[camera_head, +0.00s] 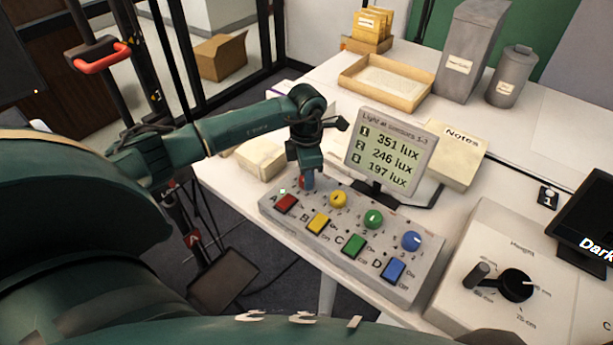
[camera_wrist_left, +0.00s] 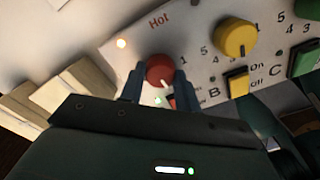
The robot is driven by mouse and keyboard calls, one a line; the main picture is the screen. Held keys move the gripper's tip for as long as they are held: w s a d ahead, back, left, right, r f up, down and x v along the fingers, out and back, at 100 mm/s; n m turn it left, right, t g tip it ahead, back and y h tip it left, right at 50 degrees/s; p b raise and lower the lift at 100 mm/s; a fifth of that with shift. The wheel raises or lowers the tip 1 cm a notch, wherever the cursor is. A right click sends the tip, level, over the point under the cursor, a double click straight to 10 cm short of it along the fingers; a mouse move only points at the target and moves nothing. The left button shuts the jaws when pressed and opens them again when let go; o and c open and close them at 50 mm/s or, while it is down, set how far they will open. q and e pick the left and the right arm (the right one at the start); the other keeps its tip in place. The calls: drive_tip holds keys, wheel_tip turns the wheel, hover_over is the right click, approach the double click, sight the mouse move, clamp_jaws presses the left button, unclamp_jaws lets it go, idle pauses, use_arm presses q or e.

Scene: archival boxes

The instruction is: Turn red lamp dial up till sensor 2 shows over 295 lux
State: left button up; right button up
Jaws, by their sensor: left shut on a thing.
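The red dial (camera_wrist_left: 160,70) is on the lamp control panel (camera_head: 420,277), at its left end. My left gripper (camera_head: 306,184) points down over it, with one finger on each side, and is shut on it. In the left wrist view the gripper (camera_wrist_left: 159,78) shows the dial's white pointer mark facing down toward the palm. In the head view the gripper mostly hides the dial. The display (camera_head: 391,150) reads 351 lux for sensor 1, 246 lux for sensor 2 and 197 lux for sensor 3. My right gripper is not in view.
Beside the red dial are a yellow dial (camera_head: 338,199), a green dial (camera_head: 373,219) and a blue dial (camera_head: 412,241). Red, yellow, green and blue buttons sit in front of them. A height control box (camera_head: 470,245) stands at right. A notes box (camera_head: 455,158) is behind the display.

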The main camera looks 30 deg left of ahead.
use_arm(q)
drive_tip(key=shift+m, duration=0.5)
drive_tip(key=o, duration=1)
drive_tip(key=shift+c, duration=0.2)
wheel_tip(320, 180, up, 13)
drive_tip(key=b, duration=0.1)
drive_tip(key=shift+r, duration=0.15)
